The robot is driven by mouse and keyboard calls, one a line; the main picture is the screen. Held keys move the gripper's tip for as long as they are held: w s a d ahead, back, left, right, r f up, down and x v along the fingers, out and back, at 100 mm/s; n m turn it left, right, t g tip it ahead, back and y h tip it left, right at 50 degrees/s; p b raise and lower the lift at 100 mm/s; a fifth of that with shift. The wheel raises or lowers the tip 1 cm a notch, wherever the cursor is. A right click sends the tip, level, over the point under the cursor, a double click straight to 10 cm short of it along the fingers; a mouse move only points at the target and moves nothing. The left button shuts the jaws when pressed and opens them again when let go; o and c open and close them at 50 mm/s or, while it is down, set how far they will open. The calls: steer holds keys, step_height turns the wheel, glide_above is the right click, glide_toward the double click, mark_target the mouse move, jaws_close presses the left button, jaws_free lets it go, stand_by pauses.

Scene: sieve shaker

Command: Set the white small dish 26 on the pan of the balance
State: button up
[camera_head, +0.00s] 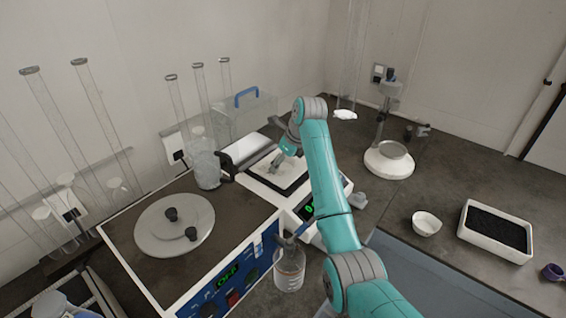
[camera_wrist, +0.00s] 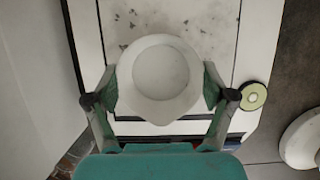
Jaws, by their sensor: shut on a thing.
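My gripper (camera_wrist: 159,100) is shut on the white small dish (camera_wrist: 161,72), with one finger on each side of its rim. The dish is round, shallow and looks empty; it appears level in the wrist view. It is over the pale, speckled pan (camera_wrist: 218,38) of the balance (camera_wrist: 262,70). I cannot tell whether its base touches the pan. In the camera_head view my gripper (camera_head: 282,160) is over the balance (camera_head: 256,184), whose dark-edged pan area shows beneath it. My arm hides part of the balance, and the dish is hard to make out there.
A blue-fronted device with a round lid (camera_head: 174,226) stands left of the balance. A white bowl (camera_head: 426,224), black-filled tray (camera_head: 468,238) and stand (camera_head: 389,160) are at right.

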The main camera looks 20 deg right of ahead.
steer(key=shift+f, duration=0.15)
steer(key=o, duration=1)
steer(key=shift+c, duration=0.2)
